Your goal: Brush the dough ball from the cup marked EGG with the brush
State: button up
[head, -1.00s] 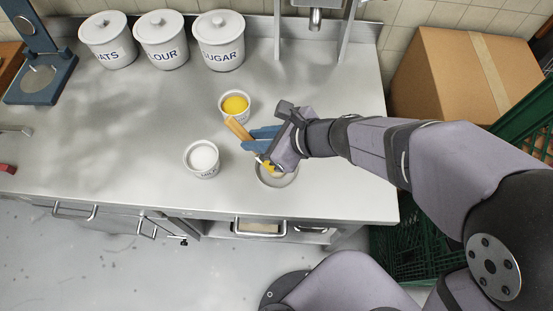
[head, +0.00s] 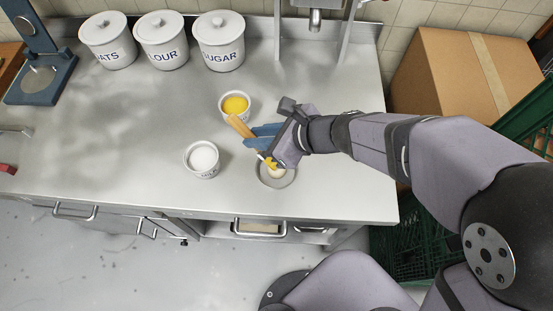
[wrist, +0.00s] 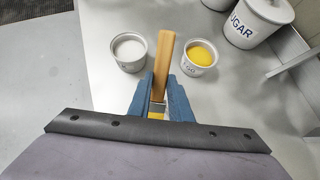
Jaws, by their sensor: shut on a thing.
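My gripper (head: 262,138) is shut on the wooden handle of the brush (head: 239,126). The brush is tilted, and its yellow-coated bristles point down at the pale dough ball (head: 277,172). The bristles look to be at or just above the ball; I cannot tell if they touch. The ball sits on a small grey round dish (head: 281,182), partly hidden by my gripper. The cup with yellow liquid (head: 234,105) stands behind the gripper; in the wrist view this cup (wrist: 186,67) bears lettering that looks like EGG. The brush handle (wrist: 163,60) also shows there between my blue fingers.
A similar cup of white stuff (head: 202,160) stands left of the dish. OATS (head: 108,42), FLOUR (head: 161,41) and SUGAR (head: 219,42) canisters line the back. A cardboard box (head: 464,75) is at right. The left of the counter (head: 110,150) is clear.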

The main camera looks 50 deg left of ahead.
jog(key=shift+s+d, duration=0.15)
jog(key=shift+s, duration=0.35)
jog(key=shift+w, duration=0.25)
jog(key=shift+w+a, duration=0.3)
jog(key=shift+w, duration=0.4)
jog(key=shift+s+f, duration=0.1)
jog(key=shift+s, duration=0.1)
jog(key=shift+s+d, duration=0.35)
jog(key=shift+s, duration=0.4)
jog(key=shift+w, duration=0.15)
jog(key=shift+w+a, duration=0.35)
jog(key=shift+w, duration=0.4)
jog(key=shift+s, duration=0.15)
